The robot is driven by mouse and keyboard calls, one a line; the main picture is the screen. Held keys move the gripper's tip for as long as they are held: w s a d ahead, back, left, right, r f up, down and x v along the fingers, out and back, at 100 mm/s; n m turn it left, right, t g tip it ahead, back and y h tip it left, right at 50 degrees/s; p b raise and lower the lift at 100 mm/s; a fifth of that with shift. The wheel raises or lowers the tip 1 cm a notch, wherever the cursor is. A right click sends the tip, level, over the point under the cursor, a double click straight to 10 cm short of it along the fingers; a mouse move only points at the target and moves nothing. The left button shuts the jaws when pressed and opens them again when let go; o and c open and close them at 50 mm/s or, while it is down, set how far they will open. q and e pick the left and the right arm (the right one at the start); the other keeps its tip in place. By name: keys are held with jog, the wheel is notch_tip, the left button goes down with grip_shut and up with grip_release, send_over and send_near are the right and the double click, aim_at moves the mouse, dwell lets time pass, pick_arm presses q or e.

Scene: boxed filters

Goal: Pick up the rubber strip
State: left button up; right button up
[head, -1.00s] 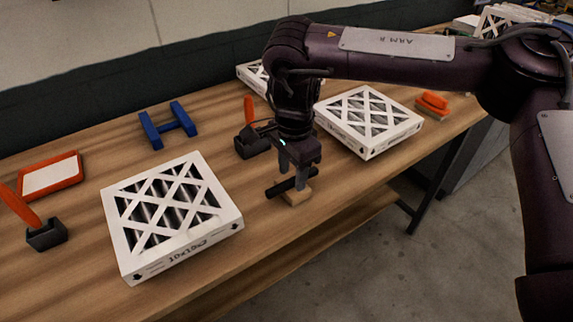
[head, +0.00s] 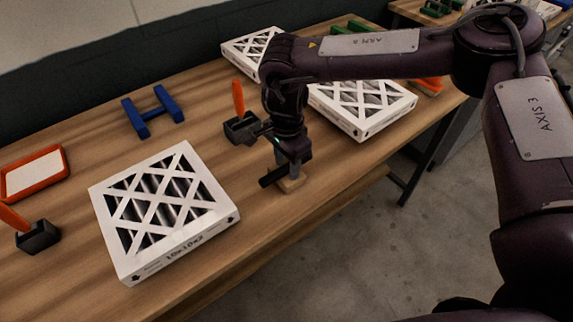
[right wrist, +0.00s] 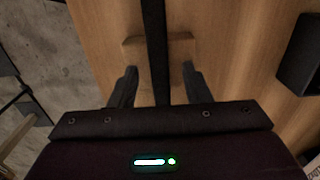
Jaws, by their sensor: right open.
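The rubber strip (head: 270,179) is black and narrow. It lies across a small wooden rest (head: 292,185) near the front edge of the table. In the right wrist view the strip (right wrist: 154,45) runs up the middle, over the notched wooden rest (right wrist: 181,46). My right gripper (head: 288,174) points down over the strip. In the right wrist view my right gripper (right wrist: 159,84) is open, with one finger on each side of the strip and a gap on both sides. The fingertips' exact height against the strip is hard to tell. My left gripper is out of view.
A boxed filter (head: 165,215) lies to the left, another (head: 362,105) behind my arm. A black holder with an orange handle (head: 240,128) stands just behind the gripper. A blue stand (head: 152,111) and red-framed tray (head: 35,173) sit further left. Bare wood surrounds the rest.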

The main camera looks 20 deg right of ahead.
grip_shut()
jog(key=shift+r, duration=0.1)
dwell(0.3)
